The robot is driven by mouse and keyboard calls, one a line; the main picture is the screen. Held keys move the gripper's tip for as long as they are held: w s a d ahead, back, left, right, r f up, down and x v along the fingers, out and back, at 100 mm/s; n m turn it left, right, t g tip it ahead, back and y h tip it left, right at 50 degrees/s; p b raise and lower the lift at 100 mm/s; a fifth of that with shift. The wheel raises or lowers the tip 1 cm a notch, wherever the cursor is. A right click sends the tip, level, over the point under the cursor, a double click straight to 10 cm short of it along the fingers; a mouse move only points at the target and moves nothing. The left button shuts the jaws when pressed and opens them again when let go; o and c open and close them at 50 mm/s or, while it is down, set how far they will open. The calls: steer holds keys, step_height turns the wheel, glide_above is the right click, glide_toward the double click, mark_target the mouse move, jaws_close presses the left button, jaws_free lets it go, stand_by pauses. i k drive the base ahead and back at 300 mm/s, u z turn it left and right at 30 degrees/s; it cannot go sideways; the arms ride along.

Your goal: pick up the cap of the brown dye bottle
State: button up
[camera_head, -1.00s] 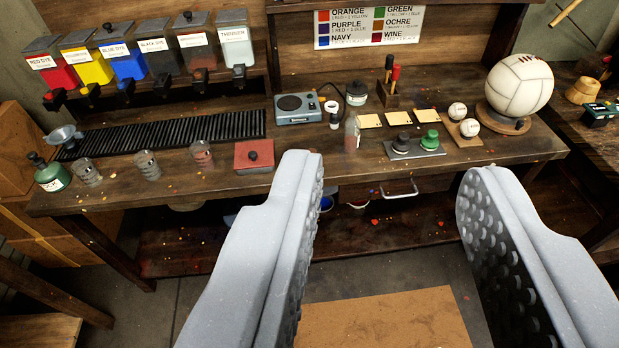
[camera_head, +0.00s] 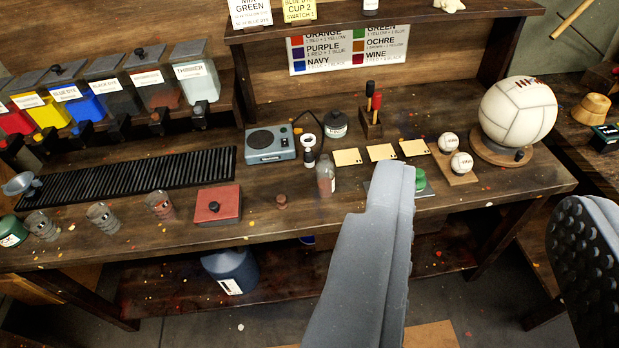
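A small reddish-brown cap (camera_head: 282,201) lies on the workbench, right of the red box. A small clear bottle with reddish-brown contents (camera_head: 325,180) stands upright to the right of the cap, apart from it; its label is too small to read. My gripper (camera_head: 488,190) is open and empty, its two grey fingers wide apart in the foreground. In the picture, the cap and bottle are both left of the left finger, not between the fingers. The left finger hides part of a plate with a green knob (camera_head: 420,178).
The red box (camera_head: 218,205), glass cups (camera_head: 160,205) and a grey-blue scale (camera_head: 270,144) stand near the cap. Tools in a holder (camera_head: 371,122), swatches and balls (camera_head: 518,111) stand farther right. A blue container (camera_head: 231,270) is under the workbench (camera_head: 265,228).

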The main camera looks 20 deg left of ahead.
mark_target(281, 204)
steer(key=u, duration=0.2)
steer(key=i, duration=1.15)
steer(key=u, duration=0.65)
